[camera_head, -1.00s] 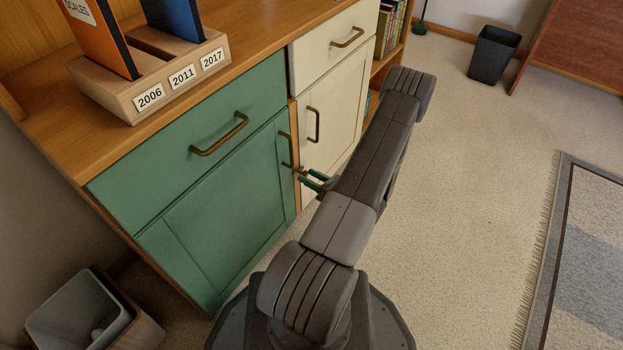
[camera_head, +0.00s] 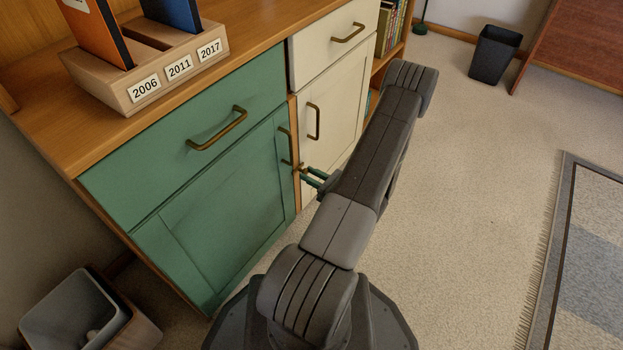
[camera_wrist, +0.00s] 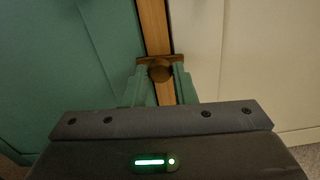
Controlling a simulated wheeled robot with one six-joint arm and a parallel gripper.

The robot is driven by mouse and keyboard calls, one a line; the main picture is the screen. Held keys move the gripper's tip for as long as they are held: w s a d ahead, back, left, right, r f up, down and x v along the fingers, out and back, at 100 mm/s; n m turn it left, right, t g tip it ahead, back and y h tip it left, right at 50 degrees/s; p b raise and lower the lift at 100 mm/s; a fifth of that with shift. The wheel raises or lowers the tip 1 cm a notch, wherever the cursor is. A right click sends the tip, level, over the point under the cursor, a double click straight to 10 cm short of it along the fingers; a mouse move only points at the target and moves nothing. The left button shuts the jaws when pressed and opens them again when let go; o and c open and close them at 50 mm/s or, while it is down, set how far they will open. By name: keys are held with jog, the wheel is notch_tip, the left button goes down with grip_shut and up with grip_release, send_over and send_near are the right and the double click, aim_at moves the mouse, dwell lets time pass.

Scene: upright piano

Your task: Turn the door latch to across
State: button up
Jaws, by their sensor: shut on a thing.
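The brass door latch (camera_wrist: 160,70) sits on the narrow wooden post between the green door (camera_wrist: 85,60) and the cream door (camera_wrist: 235,60). In the wrist view its bar looks crosswise to the post, with a round knob in front. My gripper (camera_wrist: 160,76) has its two green fingers on either side of the knob, shut on the latch. The fingertips partly hide the bar's ends. In the head view the latch (camera_head: 302,168) is small, at the fingertips of my gripper (camera_head: 308,172). Both doors look closed.
Brass handles stand out on the green door (camera_head: 286,147) and cream door (camera_head: 313,121), close to my gripper. A wooden file holder (camera_head: 120,98) stands on the cabinet top. A grey bin (camera_head: 62,312) is at lower left. Carpet to the right is clear up to the rug (camera_head: 595,215).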

jog(key=shift+n, duration=0.5)
jog(key=o, duration=1)
jog(key=shift+c, duration=0.2)
jog(key=shift+d, duration=0.1)
jog(key=p+v, duration=0.3)
jog(key=v, duration=1)
jog(key=shift+s+d, duration=0.25)
jog(key=shift+s, duration=0.05)
jog(key=shift+a, duration=0.1)
